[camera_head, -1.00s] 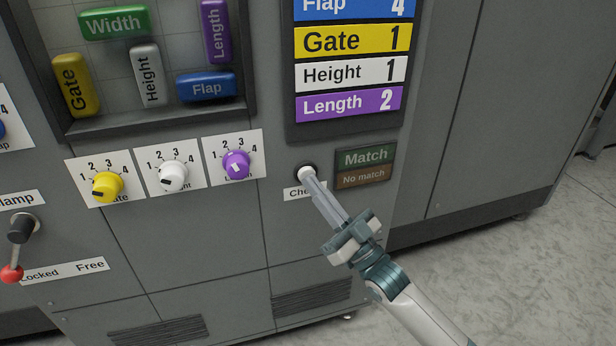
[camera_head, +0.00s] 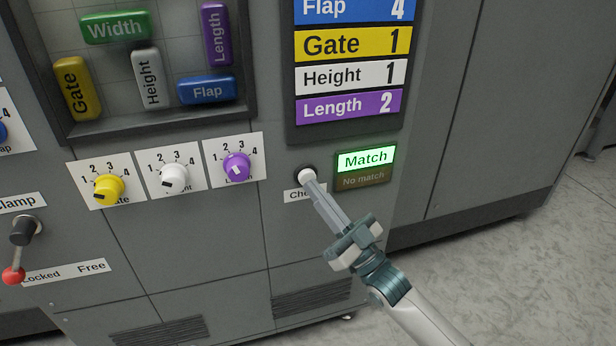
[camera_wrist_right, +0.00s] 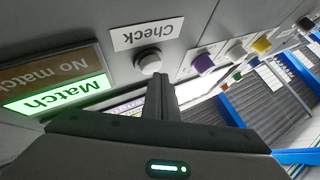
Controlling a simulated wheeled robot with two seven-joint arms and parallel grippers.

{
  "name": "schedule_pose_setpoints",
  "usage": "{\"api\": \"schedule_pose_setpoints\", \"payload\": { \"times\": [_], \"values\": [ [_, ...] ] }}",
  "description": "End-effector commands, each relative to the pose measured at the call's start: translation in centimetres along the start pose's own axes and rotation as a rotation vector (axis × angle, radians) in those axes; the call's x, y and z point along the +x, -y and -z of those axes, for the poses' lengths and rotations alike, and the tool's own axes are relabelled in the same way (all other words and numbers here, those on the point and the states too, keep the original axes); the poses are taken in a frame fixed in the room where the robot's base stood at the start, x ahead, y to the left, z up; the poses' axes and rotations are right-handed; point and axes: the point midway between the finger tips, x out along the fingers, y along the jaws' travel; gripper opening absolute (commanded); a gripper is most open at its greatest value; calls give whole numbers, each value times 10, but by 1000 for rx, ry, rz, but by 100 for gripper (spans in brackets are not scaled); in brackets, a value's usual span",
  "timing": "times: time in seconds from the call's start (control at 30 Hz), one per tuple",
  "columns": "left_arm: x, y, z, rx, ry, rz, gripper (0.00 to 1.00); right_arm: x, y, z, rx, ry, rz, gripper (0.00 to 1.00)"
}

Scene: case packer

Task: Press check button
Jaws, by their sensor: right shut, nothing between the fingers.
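The white round check button (camera_head: 306,175) sits on the grey panel above its "Check" label (camera_head: 298,195), which the fingers partly cover. It also shows in the right wrist view (camera_wrist_right: 149,61). My right gripper (camera_head: 314,184) is shut and empty, its fingertips at the button's lower right edge in the head view. I cannot tell whether they touch it. In the right wrist view the shut fingertips (camera_wrist_right: 160,78) are close by the button. The "Match" lamp (camera_head: 366,158) glows bright green, and the "No match" lamp (camera_head: 364,179) below it is dark. My left gripper is not in view.
Yellow (camera_head: 107,189), white (camera_head: 174,179) and purple (camera_head: 237,168) dials lie left of the button. A clamp lever with a red knob (camera_head: 13,275) sticks out at far left. A display board (camera_head: 347,75) is above. Floor is open at right.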

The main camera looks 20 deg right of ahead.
Motion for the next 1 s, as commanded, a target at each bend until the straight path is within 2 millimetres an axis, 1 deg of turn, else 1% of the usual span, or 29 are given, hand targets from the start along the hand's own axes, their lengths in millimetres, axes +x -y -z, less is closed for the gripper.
{"api": "schedule_pose_setpoints", "payload": {
  "times": [0.1,0.6,0.77,1.0],
  "values": [
    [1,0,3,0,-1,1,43,-2,2,3,0,0,0,0],
    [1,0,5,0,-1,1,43,-5,4,5,0,0,0,0],
    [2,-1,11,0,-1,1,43,-12,9,10,0,2,0,0],
    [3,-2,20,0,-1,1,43,-26,20,20,1,1,0,0]
  ]
}}
